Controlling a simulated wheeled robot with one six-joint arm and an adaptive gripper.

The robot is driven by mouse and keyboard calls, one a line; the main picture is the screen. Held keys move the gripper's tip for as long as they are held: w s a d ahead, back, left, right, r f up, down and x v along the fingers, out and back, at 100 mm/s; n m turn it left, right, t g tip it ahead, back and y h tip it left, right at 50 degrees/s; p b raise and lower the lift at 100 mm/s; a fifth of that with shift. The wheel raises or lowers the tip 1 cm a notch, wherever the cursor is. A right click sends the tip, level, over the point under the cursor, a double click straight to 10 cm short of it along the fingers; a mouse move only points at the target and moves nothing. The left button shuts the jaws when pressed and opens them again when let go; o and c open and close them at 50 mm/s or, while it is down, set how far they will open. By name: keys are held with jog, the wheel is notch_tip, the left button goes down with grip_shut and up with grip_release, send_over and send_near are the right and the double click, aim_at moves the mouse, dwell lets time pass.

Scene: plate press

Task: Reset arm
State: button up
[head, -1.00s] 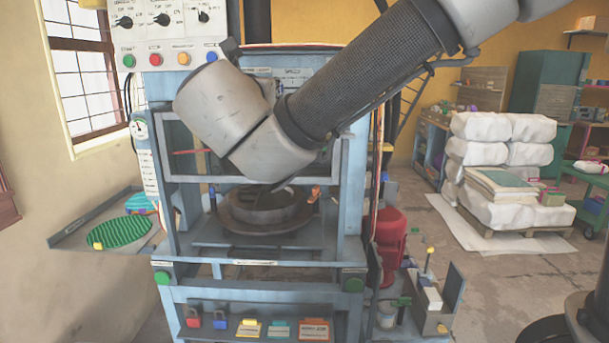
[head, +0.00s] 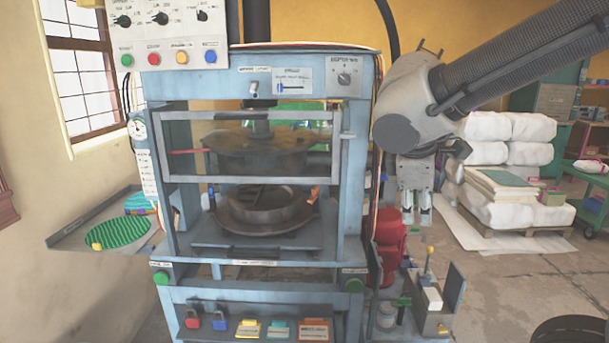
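My gripper (head: 416,217) hangs from my arm at the right of the press, pointing down, above and beside the red motor. Its two light fingertips show apart with nothing visible between them. The blue plate press (head: 352,210) stands in the middle of the head view. A round metal mould (head: 262,207) sits on its lower plate, under a raised round upper platen (head: 255,140) behind a clear guard. My arm and gripper are clear of the press opening.
A green ribbed disc (head: 119,232) lies on a side tray at left. The red motor (head: 389,235) and a small bench fixture (head: 430,295) stand right of the press. White sacks (head: 492,127) are stacked on a pallet behind. Open floor lies at right.

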jog(key=s+d+m+y, duration=0.3)
jog(key=s+d+m, duration=0.8)
jog(key=d+m, duration=0.2)
jog(key=shift+s+d+r, duration=0.2)
jog(key=shift+s+d, duration=0.2)
jog(key=shift+d, duration=0.55)
